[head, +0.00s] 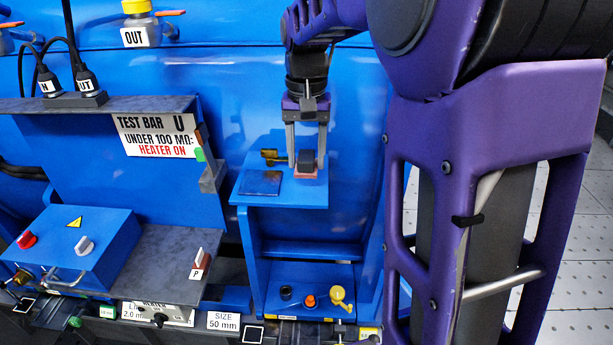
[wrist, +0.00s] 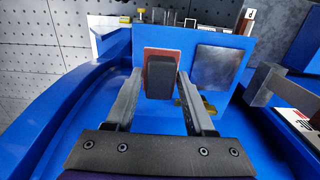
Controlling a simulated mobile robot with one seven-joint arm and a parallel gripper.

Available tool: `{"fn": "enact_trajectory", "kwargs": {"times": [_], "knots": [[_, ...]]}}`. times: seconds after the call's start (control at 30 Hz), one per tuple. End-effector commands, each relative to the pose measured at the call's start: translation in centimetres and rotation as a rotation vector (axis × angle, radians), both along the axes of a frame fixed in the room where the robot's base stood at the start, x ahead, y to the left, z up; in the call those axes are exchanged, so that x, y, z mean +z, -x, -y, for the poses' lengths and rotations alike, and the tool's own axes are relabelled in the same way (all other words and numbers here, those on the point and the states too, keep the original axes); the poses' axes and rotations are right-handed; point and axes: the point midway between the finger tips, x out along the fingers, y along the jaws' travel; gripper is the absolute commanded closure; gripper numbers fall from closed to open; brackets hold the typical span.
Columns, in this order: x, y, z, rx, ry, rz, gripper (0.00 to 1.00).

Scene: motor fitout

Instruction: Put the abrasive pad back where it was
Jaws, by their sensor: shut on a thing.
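The abrasive pad is a flat red-brown piece (head: 311,175) with a dark block (head: 306,160) above it, apparently its grip. My gripper (head: 307,153) points down and is shut on the dark block. The pad is over the right part of a small blue shelf top (head: 284,196). I cannot tell whether its underside touches the shelf. In the wrist view the dark block (wrist: 160,77) stands between my fingers (wrist: 154,88), and the red-brown piece (wrist: 176,56) shows behind it.
A dark square plate (head: 261,183) lies left of the pad on the shelf. A brass fitting (head: 272,156) is behind it. Below are several small knobs (head: 309,301) on a lower ledge. A blue box with switches (head: 75,245) and an upright test panel (head: 160,185) stand to the left.

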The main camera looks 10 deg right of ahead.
Motion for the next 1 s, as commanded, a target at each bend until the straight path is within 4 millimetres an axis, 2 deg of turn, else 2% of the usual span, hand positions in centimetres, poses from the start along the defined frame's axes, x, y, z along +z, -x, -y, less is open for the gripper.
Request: {"fn": "enact_trajectory", "kwargs": {"times": [0.17,0.37,0.77,0.8,0.93,1.0], "knots": [[-1.4,0.0,0.0,0.0,0.0,-0.001,0.98],[-4.2,0.0,0.0,0.0,0.001,-0.001,0.98],[-4.8,0.0,0.0,0.0,0.0,0.0,0.98],[-4.7,0.0,0.0,0.0,0.0,0.0,0.39],[-4.6,0.0,0.0,0.0,0.0,0.0,0.16],[-4.6,0.0,0.0,0.0,0.0,0.0,0.16]]}}
